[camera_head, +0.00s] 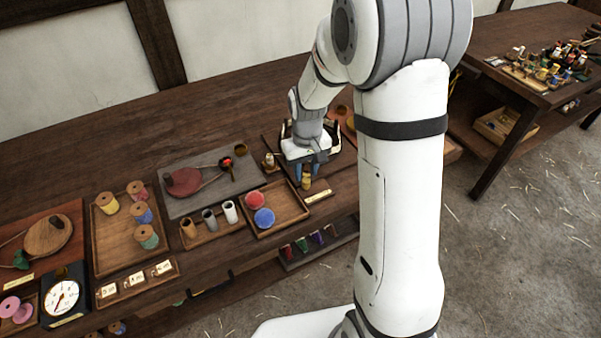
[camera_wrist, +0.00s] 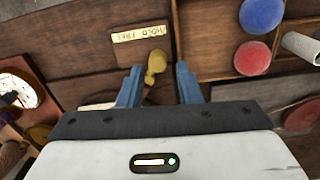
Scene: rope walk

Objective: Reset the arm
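My gripper (camera_head: 306,172) is at the end of my arm, low over the workbench. It also shows in the wrist view (camera_wrist: 159,84), where its two blue fingers stand wide apart. A small brass-yellow knobbed piece (camera_wrist: 154,64) shows between the fingertips, with clear gaps on both sides. The same piece (camera_head: 306,183) shows just below the fingers in the head view. I cannot tell how far below the fingertips it is. Nothing is held.
A wooden tray (camera_head: 300,213) with a red and a blue round piece lies left of my gripper. A label plate (camera_wrist: 139,34) is near the brass piece. Spools, upright tubes (camera_head: 209,220) and a dial (camera_head: 63,296) stand farther left. Another cluttered table (camera_head: 488,48) is at right.

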